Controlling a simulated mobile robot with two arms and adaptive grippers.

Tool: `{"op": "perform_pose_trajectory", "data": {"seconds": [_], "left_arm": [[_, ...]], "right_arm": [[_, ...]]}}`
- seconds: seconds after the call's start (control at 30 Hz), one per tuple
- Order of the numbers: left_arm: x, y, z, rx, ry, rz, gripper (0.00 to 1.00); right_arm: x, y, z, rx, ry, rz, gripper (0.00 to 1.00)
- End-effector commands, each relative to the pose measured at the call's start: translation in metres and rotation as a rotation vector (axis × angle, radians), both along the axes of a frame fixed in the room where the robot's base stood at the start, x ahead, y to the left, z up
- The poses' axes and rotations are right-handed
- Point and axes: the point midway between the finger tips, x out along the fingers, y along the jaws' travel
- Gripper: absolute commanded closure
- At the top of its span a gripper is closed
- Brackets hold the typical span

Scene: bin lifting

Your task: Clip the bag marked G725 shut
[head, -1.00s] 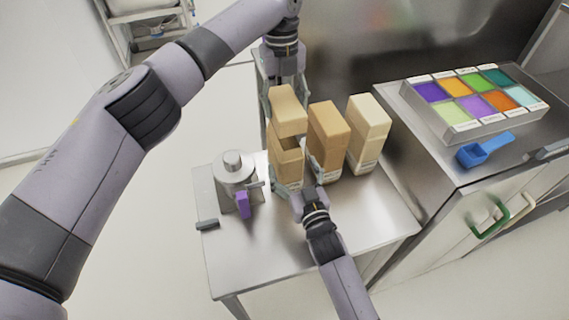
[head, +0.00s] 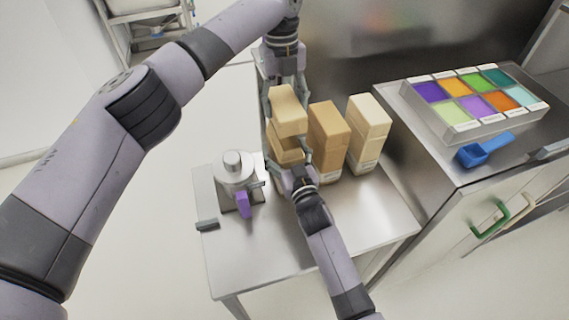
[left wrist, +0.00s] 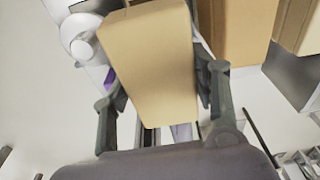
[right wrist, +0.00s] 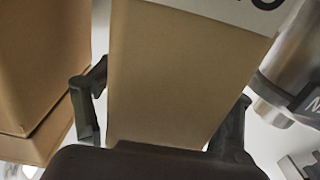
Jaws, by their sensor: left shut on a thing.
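Three tan bags stand in a row on the small steel table: the left bag (head: 287,112), the middle bag (head: 328,128) and the pale right bag (head: 367,130). Their codes are too small to read in the head view. My left gripper (head: 284,88) is shut on the upper part of the left bag, which fills the left wrist view (left wrist: 160,65). My right gripper (head: 288,160) is in front of the same bag, its spread fingers on either side of it in the right wrist view (right wrist: 165,112). A label with partly cut-off black characters shows there. A purple clip-like piece (head: 244,206) is at the silver device.
The silver device (head: 233,170) stands left of the bags. A small grey block (head: 207,224) lies at the table's left edge. The right counter holds a tray of coloured compartments (head: 455,125) and a blue scoop (head: 480,151). The table's front (head: 270,255) is clear.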

Motion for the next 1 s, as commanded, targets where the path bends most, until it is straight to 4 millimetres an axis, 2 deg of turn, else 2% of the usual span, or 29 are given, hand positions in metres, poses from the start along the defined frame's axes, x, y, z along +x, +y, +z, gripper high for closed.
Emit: {"op": "perform_pose_trajectory", "data": {"seconds": [0.07,0.73,0.9,1.0], "left_arm": [[0.0000,-0.0001,0.0002,0.000,0.000,0.000,0.74],[0.0000,0.0000,0.0001,0.000,0.000,0.000,0.74],[0.0000,0.0000,-0.0010,0.000,0.000,0.000,0.74],[-0.0001,-0.0001,-0.0087,-0.001,0.003,0.002,0.74]], "right_arm": [[0.0000,-0.0002,-0.0001,0.000,0.000,0.000,0.36],[-0.0001,0.0000,0.0001,0.000,0.000,0.000,0.80],[0.0000,0.0001,0.0003,0.000,-0.001,0.000,0.82],[0.0001,0.0001,0.0003,0.001,-0.001,0.000,0.82]]}}
